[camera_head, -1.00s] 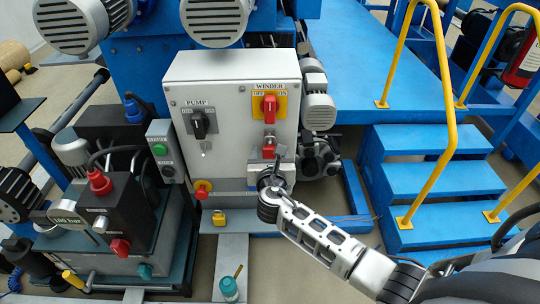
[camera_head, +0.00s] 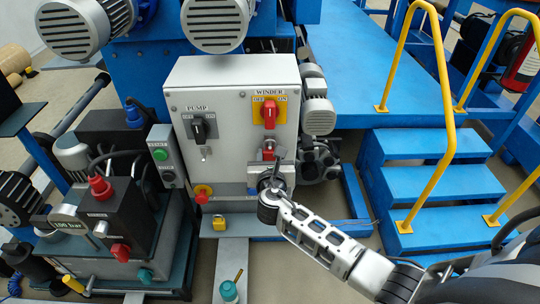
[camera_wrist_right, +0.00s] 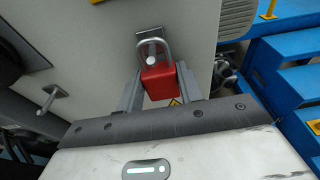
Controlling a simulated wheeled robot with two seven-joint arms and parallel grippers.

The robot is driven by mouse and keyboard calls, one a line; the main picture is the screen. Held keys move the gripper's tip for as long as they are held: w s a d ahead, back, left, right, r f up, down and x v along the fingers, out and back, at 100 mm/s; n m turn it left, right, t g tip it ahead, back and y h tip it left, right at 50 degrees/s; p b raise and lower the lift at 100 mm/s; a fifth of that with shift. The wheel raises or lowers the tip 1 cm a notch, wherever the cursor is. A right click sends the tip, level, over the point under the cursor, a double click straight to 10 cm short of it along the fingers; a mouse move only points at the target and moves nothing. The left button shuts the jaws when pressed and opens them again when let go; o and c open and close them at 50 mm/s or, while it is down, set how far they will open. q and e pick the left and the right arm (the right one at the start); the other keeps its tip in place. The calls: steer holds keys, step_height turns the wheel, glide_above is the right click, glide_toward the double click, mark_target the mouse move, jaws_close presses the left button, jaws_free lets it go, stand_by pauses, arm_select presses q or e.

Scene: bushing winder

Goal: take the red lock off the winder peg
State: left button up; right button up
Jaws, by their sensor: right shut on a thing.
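The red lock (camera_head: 268,154) is at the winder peg, below the red winder switch (camera_head: 269,113) on the grey control box (camera_head: 232,85). In the right wrist view the red lock body (camera_wrist_right: 159,82) sits between the fingers of my right gripper (camera_wrist_right: 160,90). The gripper is shut on it. The metal shackle stands up from the body, and the winder peg (camera_wrist_right: 151,48) shows inside its loop. In the head view the right gripper (camera_head: 276,168) is just below the lock, and its fingers partly hide that area. My left gripper is not in view.
The pump switch (camera_head: 198,126) has its own bare peg (camera_head: 205,153) at the left of the box. A yellow padlock (camera_head: 218,220) is low in front of the box. Blue steps (camera_head: 430,180) with yellow rails stand at the right. A pump unit (camera_head: 125,220) stands at the left.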

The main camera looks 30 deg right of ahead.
steer(key=shift+r+p, duration=0.35)
steer(key=shift+r, duration=0.15)
steer(key=shift+p+v, duration=0.4)
steer(key=shift+v, duration=0.35)
steer(key=s, duration=0.1)
steer(key=s+a+p, duration=0.1)
steer(key=s, duration=0.1)
steer(key=s+a+p, duration=0.1)
steer(key=s, duration=0.1)
steer(key=shift+a+f, duration=0.2)
steer(key=shift+a, duration=0.05)
stand_by(0.3)
